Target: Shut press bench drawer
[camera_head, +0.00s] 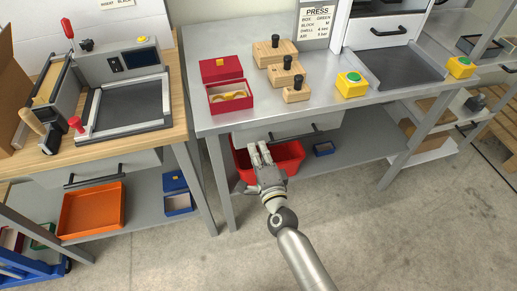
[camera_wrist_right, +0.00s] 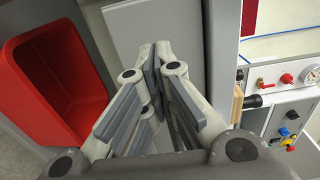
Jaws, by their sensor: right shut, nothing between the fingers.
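The press bench (camera_head: 225,122) is the grey metal bench under the PRESS sign. Its drawer (camera_head: 265,131) has a pale grey front below the bench top, with a dark bar handle (camera_head: 313,132). The drawer looks shut or nearly so; I cannot tell whether a small gap is left. My right gripper (camera_head: 261,152) is shut and empty, just in front of the drawer front, left of the handle. In the right wrist view the fingertips (camera_wrist_right: 152,52) point at the pale panel of the drawer (camera_wrist_right: 150,25); contact is unclear. My left gripper is not in view.
A red bin (camera_head: 290,152) sits on the lower shelf below the drawer, partly behind my right gripper. On the bench top are a red box (camera_head: 230,101) and several wooden blocks with knobs (camera_head: 297,93). The floor in front is clear.

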